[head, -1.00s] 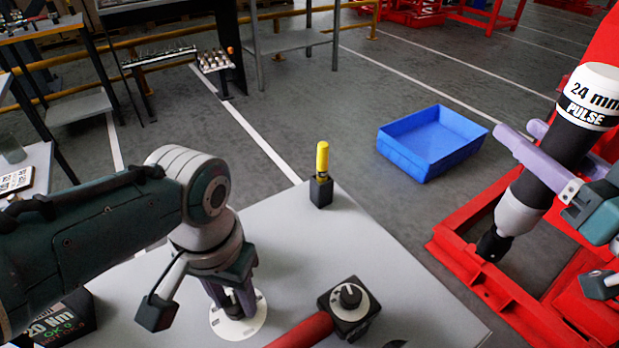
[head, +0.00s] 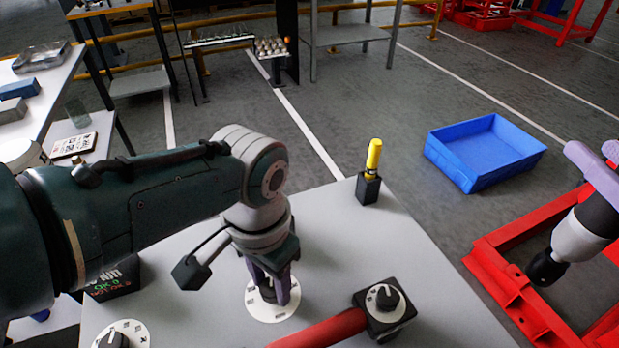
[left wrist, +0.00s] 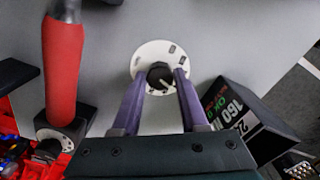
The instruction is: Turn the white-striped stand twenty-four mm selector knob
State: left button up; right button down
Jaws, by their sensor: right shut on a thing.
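A black selector knob (left wrist: 160,76) with a pale pointer line sits on a round white marked plate (left wrist: 148,50) on the grey table. The plate also shows in the head view (head: 272,306). My left gripper (left wrist: 160,80) points down over it, its purple fingers on either side of the knob with small gaps visible. It shows in the head view too (head: 272,288), where it hides most of the knob. I see no label naming the knob's stand.
Close by are a black box with a knob (head: 384,306), a red handle (head: 322,330), a black display box (head: 116,282) and another white knob plate (head: 136,332). A yellow-topped piece (head: 373,156) stands at the far table edge. A blue bin (head: 485,150) is on the floor.

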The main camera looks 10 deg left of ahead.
aim_at(271, 286)
pick_arm(q)
jog(key=o, duration=0.4)
jog(key=shift+r+p, duration=3.75)
jog(key=shift+r, duration=2.25)
